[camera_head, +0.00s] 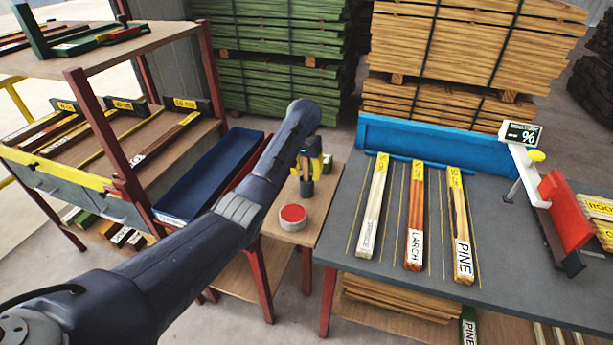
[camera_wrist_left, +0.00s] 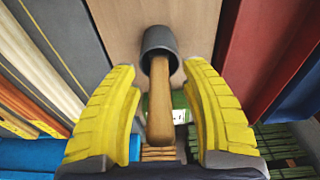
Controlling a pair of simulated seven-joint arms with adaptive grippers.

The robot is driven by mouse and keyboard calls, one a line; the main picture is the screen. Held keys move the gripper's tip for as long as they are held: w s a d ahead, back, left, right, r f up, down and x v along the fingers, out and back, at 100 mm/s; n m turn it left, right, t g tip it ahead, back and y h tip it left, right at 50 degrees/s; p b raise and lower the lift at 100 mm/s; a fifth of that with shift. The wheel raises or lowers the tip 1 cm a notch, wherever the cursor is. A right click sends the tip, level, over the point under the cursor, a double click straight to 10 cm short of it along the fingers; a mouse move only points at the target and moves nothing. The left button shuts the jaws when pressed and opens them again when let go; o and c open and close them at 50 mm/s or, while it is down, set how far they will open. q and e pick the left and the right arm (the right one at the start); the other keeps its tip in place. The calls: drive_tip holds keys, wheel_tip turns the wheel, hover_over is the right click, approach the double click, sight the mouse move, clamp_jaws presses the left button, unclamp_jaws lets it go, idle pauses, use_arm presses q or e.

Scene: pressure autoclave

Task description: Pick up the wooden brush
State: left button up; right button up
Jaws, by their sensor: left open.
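The wooden brush shows in the left wrist view as a light brown handle (camera_wrist_left: 162,110) rising from a dark grey cup (camera_wrist_left: 158,40). Its lower end is hidden in the cup. My left gripper (camera_wrist_left: 157,72) is open, with one yellow finger on each side of the handle and a visible gap to both. In the head view the left gripper (camera_head: 311,166) is above the dark cup (camera_head: 306,187) on the small wooden table (camera_head: 318,212); the arm and fingers mostly hide the brush there. My right gripper is not in view.
A red-topped round tin (camera_head: 292,217) stands in front of the cup. A dark blue tray (camera_head: 211,174) is to the left, beside the rack (camera_head: 125,150). The grey bench (camera_head: 400,258) with labelled wood strips is to the right. Timber stacks (camera_head: 280,90) stand behind.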

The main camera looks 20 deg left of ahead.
use_arm(q)
drive_tip(key=shift+f, duration=0.45)
drive_tip(key=shift+o, duration=0.3)
clamp_jaws()
idle(0.5)
